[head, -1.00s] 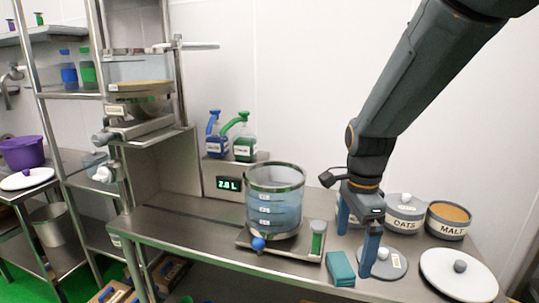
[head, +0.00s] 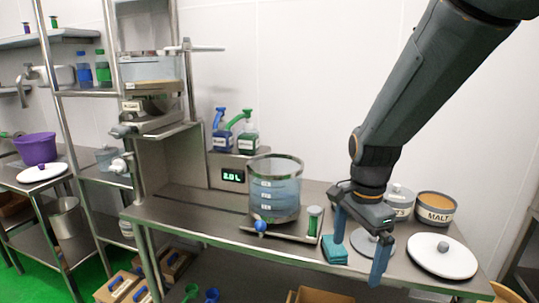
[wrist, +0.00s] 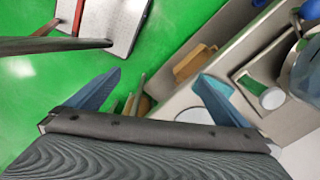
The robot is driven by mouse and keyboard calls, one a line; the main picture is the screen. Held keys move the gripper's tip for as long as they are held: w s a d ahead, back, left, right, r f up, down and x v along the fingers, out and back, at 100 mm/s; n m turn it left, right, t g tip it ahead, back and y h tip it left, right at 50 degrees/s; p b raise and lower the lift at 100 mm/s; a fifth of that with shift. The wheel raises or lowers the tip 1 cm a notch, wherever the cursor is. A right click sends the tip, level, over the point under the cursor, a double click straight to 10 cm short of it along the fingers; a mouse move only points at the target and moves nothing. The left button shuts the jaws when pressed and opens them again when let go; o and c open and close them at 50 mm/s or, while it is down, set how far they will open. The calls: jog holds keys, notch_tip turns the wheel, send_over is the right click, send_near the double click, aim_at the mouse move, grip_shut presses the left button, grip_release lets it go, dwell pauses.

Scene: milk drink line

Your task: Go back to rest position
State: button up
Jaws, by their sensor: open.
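My gripper (head: 358,258) hangs at the front right of the steel table (head: 190,222), its two blue fingers spread apart and pointing down. Nothing shows between the fingers. In the wrist view my gripper (wrist: 155,90) is also open and empty, above the green floor (wrist: 40,115) and the table's front edge. In the head view its left finger is close to a teal block (head: 334,250); I cannot tell whether they touch. A grey lid with a knob is partly hidden behind the gripper.
A clear vessel of bluish liquid (head: 275,195) stands left of my gripper. A malt container (head: 435,208) and a white lid (head: 442,257) are to the right. Dispenser bottles (head: 247,138) stand behind. Wooden crates (head: 120,288) lie below. The space in front of the table is open.

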jog(key=s+f+n, duration=0.4)
jog(key=s+n, duration=0.4)
jog(key=n, duration=0.6)
jog(key=shift+f+t, duration=0.35)
jog(key=shift+t, duration=0.05)
